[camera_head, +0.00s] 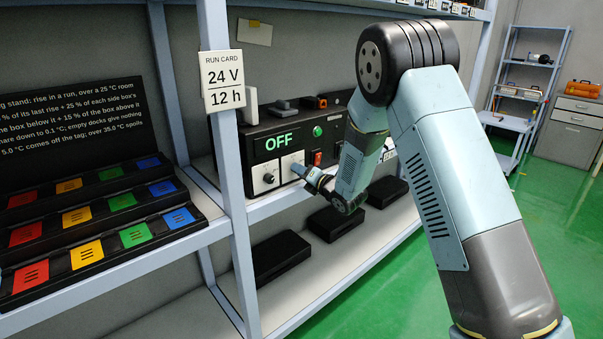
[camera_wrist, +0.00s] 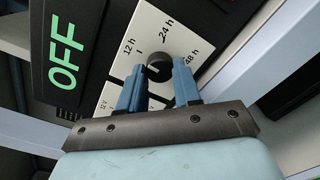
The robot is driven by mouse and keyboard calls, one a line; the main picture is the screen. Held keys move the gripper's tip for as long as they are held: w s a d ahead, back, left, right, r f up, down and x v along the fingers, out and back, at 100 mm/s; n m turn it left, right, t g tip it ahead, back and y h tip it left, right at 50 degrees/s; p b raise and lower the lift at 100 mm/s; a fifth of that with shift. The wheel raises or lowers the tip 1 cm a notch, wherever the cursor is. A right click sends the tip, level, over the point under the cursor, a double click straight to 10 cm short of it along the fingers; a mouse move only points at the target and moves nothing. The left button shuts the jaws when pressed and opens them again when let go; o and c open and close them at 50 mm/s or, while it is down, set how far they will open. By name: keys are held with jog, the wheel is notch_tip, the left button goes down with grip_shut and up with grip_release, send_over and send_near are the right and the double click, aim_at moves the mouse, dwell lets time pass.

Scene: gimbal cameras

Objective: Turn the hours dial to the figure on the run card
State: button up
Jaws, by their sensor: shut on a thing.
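The run card (camera_head: 222,81) hangs on the shelf post and reads 24 V and 12 h. The hours dial is a black knob (camera_wrist: 159,66) on a white plate marked 12 h, 24 h and 48 h in the wrist view. My gripper (camera_wrist: 158,73) has its blue fingers on either side of this knob, shut on it. I cannot tell which figure the knob's pointer meets. In the head view my gripper (camera_head: 314,177) is at the right-hand white plate (camera_head: 290,160) and hides most of the dial. The lit display (camera_head: 279,142) reads OFF.
Another knob (camera_head: 268,178) sits on the left white plate, close beside my gripper. A red switch (camera_head: 317,158) and a green light (camera_head: 318,131) are to the right. Black boxes (camera_head: 282,257) lie on the lower shelf. A rack of coloured blocks (camera_head: 88,252) stands left.

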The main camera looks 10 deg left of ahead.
jog(key=shift+s+f+n, duration=0.1)
jog(key=shift+f+n, duration=0.25)
jog(key=shift+n, duration=0.15)
jog(key=o, duration=1)
jog(key=shift+r, duration=0.15)
jog(key=shift+o, duration=0.2)
jog(key=v, duration=1.3)
jog(key=shift+d, duration=0.35)
jog(key=shift+s, duration=0.15)
